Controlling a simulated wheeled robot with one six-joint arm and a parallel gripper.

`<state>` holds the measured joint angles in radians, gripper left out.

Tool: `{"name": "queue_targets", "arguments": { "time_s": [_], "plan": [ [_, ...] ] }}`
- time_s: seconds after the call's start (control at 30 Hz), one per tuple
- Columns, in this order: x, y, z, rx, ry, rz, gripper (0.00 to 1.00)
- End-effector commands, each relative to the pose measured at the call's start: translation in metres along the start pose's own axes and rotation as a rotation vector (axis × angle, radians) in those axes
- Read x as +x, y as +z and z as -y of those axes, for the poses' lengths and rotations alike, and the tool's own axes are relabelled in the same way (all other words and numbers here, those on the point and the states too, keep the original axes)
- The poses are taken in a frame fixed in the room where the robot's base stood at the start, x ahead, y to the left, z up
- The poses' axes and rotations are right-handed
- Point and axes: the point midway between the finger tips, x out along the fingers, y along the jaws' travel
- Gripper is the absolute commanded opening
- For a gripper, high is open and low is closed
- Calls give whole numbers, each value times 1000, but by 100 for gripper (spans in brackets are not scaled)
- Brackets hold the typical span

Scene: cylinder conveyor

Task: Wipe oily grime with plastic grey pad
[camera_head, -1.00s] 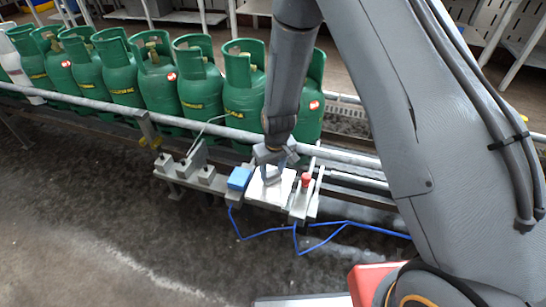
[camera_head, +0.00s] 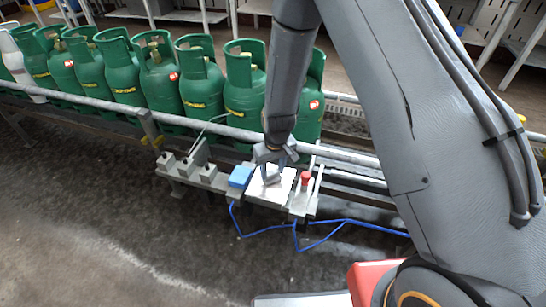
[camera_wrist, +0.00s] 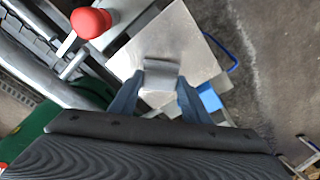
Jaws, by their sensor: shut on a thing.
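My gripper (camera_head: 268,172) is shut on a grey pad (camera_wrist: 160,72) and points down over a pale metal plate (camera_head: 284,184). In the wrist view my gripper (camera_wrist: 157,92) has one finger on each side of the pad. The pad lies over the plate (camera_wrist: 182,32) and looks to be at or very near its surface; exact contact cannot be told. No grime stands out clearly on the visible part of the plate, and the area under the pad and fingers is hidden.
A red button (camera_head: 305,177) stands right of the plate, a blue box (camera_head: 240,176) left. Blue cable (camera_head: 330,233) hangs below. A rail (camera_head: 200,122) and several green gas cylinders (camera_head: 160,80) stand behind. The floor in front (camera_head: 120,220) is open.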

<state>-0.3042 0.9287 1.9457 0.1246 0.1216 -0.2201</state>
Motion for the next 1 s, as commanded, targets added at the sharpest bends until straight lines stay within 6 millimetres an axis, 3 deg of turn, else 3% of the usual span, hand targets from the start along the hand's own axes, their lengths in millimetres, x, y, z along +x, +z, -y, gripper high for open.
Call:
{"name": "queue_targets", "arguments": {
  "time_s": [0.03,0.63,1.0],
  "plan": [
    [-15,-4,-1,1,1,-6,15],
    [-68,-10,-4,5,2,-3,15],
    [-75,-12,-4,6,2,-2,15]
  ]
}}
